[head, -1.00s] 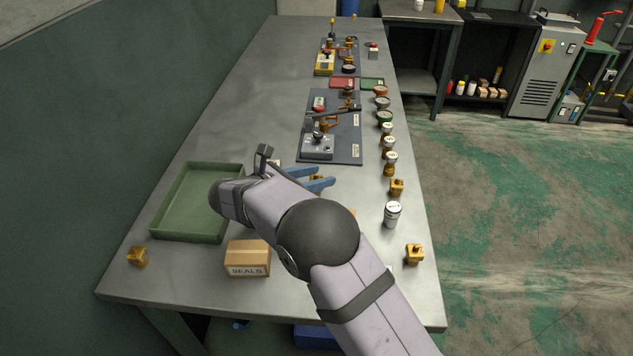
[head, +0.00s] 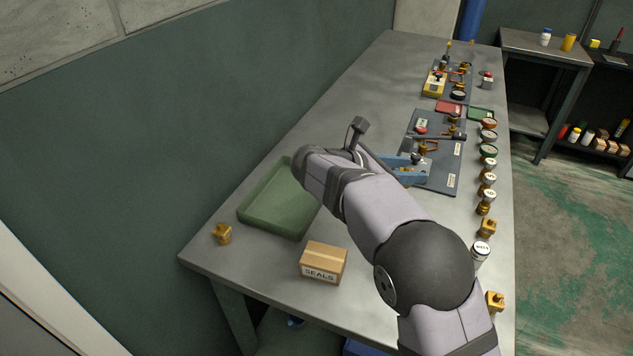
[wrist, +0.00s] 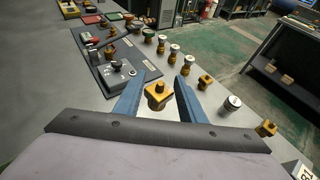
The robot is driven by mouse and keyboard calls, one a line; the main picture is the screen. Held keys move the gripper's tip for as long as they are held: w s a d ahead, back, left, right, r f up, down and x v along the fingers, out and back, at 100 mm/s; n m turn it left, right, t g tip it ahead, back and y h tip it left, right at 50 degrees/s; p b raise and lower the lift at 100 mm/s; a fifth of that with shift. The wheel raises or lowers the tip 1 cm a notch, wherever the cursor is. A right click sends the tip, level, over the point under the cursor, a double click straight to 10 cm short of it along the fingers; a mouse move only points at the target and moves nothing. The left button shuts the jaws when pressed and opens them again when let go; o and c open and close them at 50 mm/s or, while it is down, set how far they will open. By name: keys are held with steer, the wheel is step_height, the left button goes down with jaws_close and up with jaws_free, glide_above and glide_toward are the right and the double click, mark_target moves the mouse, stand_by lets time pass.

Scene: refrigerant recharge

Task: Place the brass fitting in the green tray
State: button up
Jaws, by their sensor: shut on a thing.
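My gripper (wrist: 158,92) has two blue fingers and is shut on a brass fitting (wrist: 157,96), a square block with a round top. In the head view, my arm hides part of the gripper, whose blue fingers (head: 405,168) appear over the near end of the grey panel. The green tray (head: 262,219) is shallow and rectangular. It lies on the bench to the left of the gripper, and my arm covers its right part. No object shows in its visible part. The tray is not seen in the wrist view.
A SEALS box (head: 323,263) stands in front of the tray. Another brass fitting (head: 222,234) sits left of it.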

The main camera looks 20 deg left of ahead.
steer(key=s+a+r+n+t+y+p, duration=0.1)
steer(key=s+a+r+n+y+p, duration=0.1)
steer(key=s+a, duration=0.45)
steer(key=s+a+r+n+t+y+p, duration=0.15)
steer(key=s+a, duration=0.25)
steer(key=a, duration=0.5)
steer(key=n+y, duration=0.5)
glide_above(290, 217)
step_height(290, 217, down, 3)
steer(key=shift+m+t, duration=0.25)
steer(key=shift+t, duration=0.2)
steer(key=shift+f+p, duration=0.4)
steer(key=shift+f, duration=4.5)
steer(key=shift+f, duration=0.2)
steer(key=o, duration=1.1)
steer(key=shift+r, duration=0.1)
